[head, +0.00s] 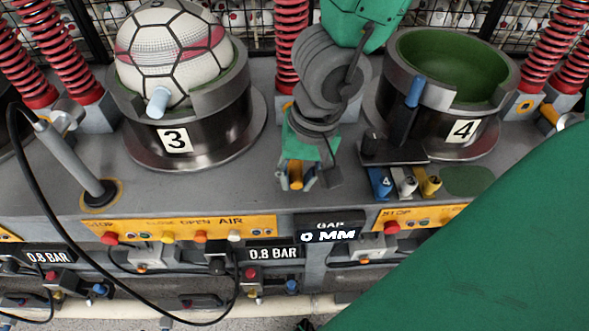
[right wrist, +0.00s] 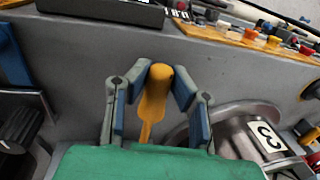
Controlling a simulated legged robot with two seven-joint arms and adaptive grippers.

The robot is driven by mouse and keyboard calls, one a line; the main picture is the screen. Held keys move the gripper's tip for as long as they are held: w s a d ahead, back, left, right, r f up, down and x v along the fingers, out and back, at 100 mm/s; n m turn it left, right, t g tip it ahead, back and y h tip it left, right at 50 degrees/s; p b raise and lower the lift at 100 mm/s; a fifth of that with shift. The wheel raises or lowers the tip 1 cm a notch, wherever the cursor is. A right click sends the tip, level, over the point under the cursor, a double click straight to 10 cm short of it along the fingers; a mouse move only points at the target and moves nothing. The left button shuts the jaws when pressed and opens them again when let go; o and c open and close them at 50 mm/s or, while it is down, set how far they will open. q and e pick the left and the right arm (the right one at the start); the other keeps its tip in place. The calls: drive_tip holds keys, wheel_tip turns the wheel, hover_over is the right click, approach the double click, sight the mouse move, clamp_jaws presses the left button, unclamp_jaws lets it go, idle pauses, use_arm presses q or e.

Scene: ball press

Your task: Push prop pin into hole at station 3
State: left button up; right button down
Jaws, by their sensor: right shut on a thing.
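My right gripper (head: 297,176) is low in front of the press bed, between stations 3 and 4. It is shut on a yellow-orange pin-like tool, which also shows in the right wrist view (right wrist: 155,90), between the blue finger pads. The tool has a thick rounded end and a narrower end. At station 3 (head: 175,140) a white ball (head: 170,45) with a pink band sits in the round cup. A light blue peg (head: 158,102) sticks out of the ball's front at the cup's notch. I see no open hole there. My left gripper is not in view.
Station 4's cup (head: 463,131) is empty and green inside. A dark stand (head: 394,150) with blue, grey and yellow pieces is in front of it. A grey lever (head: 75,160) and black cable are at left. A button panel (head: 180,229) runs along the front.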

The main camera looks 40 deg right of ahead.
drive_tip(key=shift+s+r, duration=0.1)
drive_tip(key=shift+s, duration=0.05)
drive_tip(key=shift+w+d, duration=0.25)
drive_tip(key=shift+w+d+p, duration=0.45)
drive_tip(key=shift+w+p, duration=0.05)
drive_tip(key=shift+w, duration=0.25)
drive_tip(key=shift+w+d+p, duration=0.4)
drive_tip(key=shift+w+p, duration=0.05)
drive_tip(key=shift+w, duration=0.3)
drive_tip(key=shift+w+d+p, duration=0.3)
drive_tip(key=shift+w+d, duration=0.25)
drive_tip(key=shift+w, duration=0.25)
drive_tip(key=shift+p, duration=0.5)
drive_tip(key=shift+p, duration=0.4)
